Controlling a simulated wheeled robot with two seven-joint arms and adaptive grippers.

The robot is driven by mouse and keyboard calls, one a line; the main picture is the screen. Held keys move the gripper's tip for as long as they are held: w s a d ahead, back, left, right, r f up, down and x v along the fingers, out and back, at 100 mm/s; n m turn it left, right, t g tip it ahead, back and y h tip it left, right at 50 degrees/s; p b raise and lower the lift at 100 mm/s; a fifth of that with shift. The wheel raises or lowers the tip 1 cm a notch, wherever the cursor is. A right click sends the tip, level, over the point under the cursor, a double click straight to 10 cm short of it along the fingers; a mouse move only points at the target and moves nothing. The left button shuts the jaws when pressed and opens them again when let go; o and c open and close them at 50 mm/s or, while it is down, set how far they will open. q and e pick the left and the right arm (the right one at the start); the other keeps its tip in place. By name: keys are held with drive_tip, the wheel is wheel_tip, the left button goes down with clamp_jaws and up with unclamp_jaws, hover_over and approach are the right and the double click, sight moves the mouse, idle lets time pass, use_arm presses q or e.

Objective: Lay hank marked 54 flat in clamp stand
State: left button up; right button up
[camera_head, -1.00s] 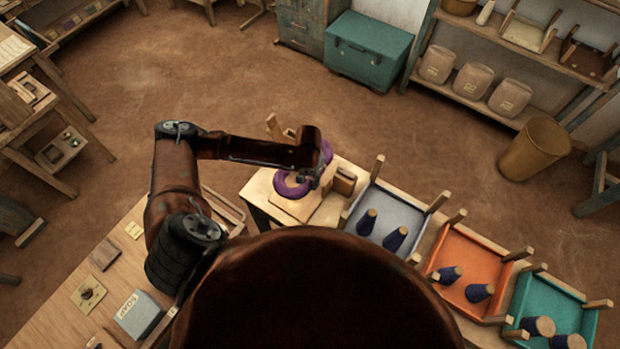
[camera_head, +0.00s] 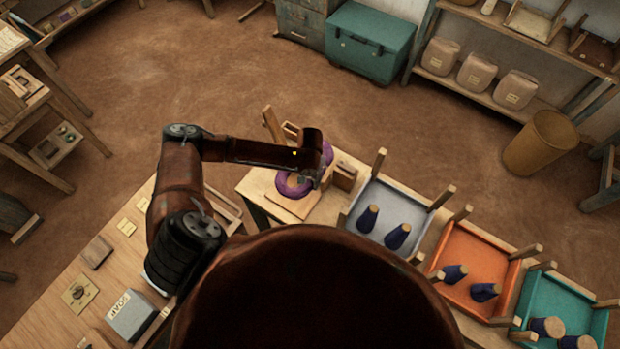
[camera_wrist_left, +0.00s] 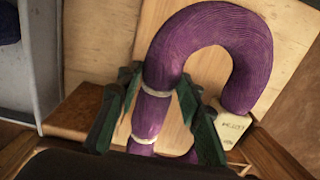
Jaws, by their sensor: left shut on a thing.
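A purple hank (camera_head: 292,188), bent in a hook-like loop, shows over a pale wooden board (camera_head: 293,208) on the small table. My left gripper (camera_head: 319,178) is at the hank's right side, partly hidden by its wrist. In the left wrist view, the green fingers (camera_wrist_left: 157,88) are shut around one leg of the purple hank (camera_wrist_left: 215,38), between pale ties. A pale tag (camera_wrist_left: 231,129) sits by the loop's other end; its writing is too small to read. I cannot tell if the hank touches the board. My right gripper is not in view.
A small wooden block (camera_head: 344,177) stands right of the board, and a wooden upright (camera_head: 272,125) behind it. Grey (camera_head: 360,237), orange (camera_head: 455,290) and teal (camera_head: 530,310) trays with dark blue cones line the right. A bench (camera_head: 60,300) lies left.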

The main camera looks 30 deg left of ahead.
use_arm(q)
drive_tip(key=shift+w+f+b, duration=0.15)
drive_tip(key=shift+f+b, duration=0.25)
drive_tip(key=shift+f, duration=1.65)
drive_tip(key=shift+f+b, duration=0.45)
drive_tip(key=shift+f, duration=0.45)
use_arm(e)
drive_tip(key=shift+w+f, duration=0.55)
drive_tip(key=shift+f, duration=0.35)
use_arm(q)
drive_tip(key=o, duration=1.4)
drive_tip(key=shift+c, duration=0.2)
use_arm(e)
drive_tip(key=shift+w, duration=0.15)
use_arm(q)
drive_tip(key=shift+f, duration=0.1)
